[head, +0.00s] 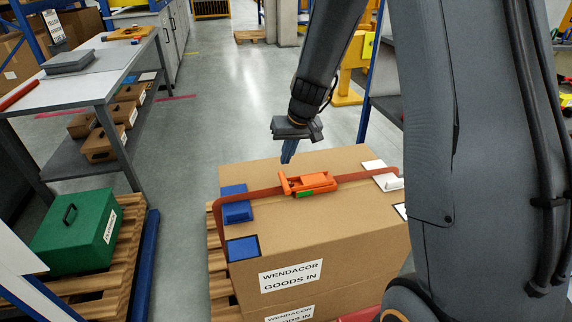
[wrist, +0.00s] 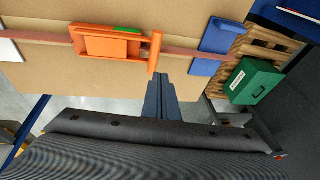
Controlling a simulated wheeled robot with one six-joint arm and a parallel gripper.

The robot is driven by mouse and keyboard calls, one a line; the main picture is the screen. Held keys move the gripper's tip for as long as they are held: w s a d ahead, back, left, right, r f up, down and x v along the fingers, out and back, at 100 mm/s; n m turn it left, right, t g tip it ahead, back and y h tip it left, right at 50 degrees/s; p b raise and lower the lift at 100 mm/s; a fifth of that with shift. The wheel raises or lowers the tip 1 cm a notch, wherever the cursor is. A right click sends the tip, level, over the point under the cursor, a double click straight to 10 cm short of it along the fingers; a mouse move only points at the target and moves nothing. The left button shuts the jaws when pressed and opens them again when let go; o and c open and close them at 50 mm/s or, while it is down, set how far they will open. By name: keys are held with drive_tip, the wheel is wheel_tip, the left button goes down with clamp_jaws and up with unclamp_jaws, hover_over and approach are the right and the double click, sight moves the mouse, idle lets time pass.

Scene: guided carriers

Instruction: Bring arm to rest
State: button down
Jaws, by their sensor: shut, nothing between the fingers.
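My arm comes down from the top of the head view and ends in my gripper (head: 287,158), pointing down just behind the far edge of a strapped cardboard box (head: 345,235). The fingers are together with nothing between them. In the wrist view my gripper (wrist: 160,82) points at the box (wrist: 90,85) and the fingertips appear close to its edge; I cannot tell the exact gap. An orange ratchet buckle (head: 308,183) sits on the red-brown strap on top of the box, and it also shows in the wrist view (wrist: 110,46).
A green case (head: 78,230) stands on a pallet at left. A workbench (head: 95,85) with brown boxes below is at upper left. The floor (head: 225,90) behind the box is clear.

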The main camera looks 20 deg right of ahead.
drive_tip(key=a+v, duration=0.1)
drive_tip(key=v, duration=0.5)
drive_tip(key=s+d+f+g+h, duration=0.1)
drive_tip(key=s+f+g, duration=0.1)
drive_tip(key=s, duration=2)
drive_tip(key=shift+h+b, duration=0.4)
drive_tip(key=shift+b, duration=0.05)
drive_tip(key=shift+d, duration=0.15)
